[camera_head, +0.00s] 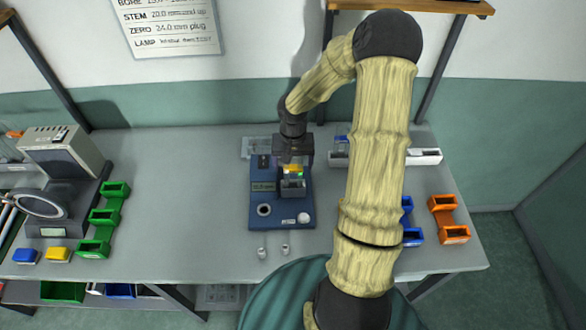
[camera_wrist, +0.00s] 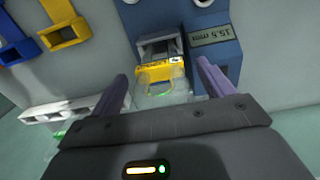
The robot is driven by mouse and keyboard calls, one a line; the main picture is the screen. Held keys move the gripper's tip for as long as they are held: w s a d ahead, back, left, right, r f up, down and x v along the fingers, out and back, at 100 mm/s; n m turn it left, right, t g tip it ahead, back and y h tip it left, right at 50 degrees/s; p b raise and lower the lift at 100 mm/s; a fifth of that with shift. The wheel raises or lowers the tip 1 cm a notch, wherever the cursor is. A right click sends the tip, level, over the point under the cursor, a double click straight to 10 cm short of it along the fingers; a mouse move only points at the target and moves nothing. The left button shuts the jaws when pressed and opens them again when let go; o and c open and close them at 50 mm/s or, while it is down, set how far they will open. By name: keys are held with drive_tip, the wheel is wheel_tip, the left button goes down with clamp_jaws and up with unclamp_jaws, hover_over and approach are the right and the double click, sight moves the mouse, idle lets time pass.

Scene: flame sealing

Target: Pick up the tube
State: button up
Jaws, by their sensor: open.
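My gripper (camera_head: 293,160) is over the blue gauge device (camera_head: 262,218) on the table. In the wrist view my gripper (camera_wrist: 162,85) has its two purple fingers spread wide. A yellow-topped grey holder (camera_wrist: 160,72) on the device lies between and beyond the fingertips. A faint, clear, glass-like shape (camera_wrist: 163,98) shows at the yellow part, between the fingers. It may be the tube, but its outline is hard to make out. No finger visibly touches it. In the head view my gripper partly hides the holder.
Orange bins (camera_head: 448,218) and blue bins (camera_head: 410,237) are at right, green bins (camera_head: 103,220) at left. Two small metal pieces (camera_head: 274,251) stand in front. The table (camera_head: 190,190) left of the device is clear.

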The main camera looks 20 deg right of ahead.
drive_tip(key=shift+f, duration=0.6)
drive_tip(key=c, duration=1.2)
drive_tip(key=shift+o, duration=0.2)
wheel_tip(320, 180, up, 10)
drive_tip(key=shift+r+b, duration=0.1)
drive_tip(key=shift+b, duration=0.85)
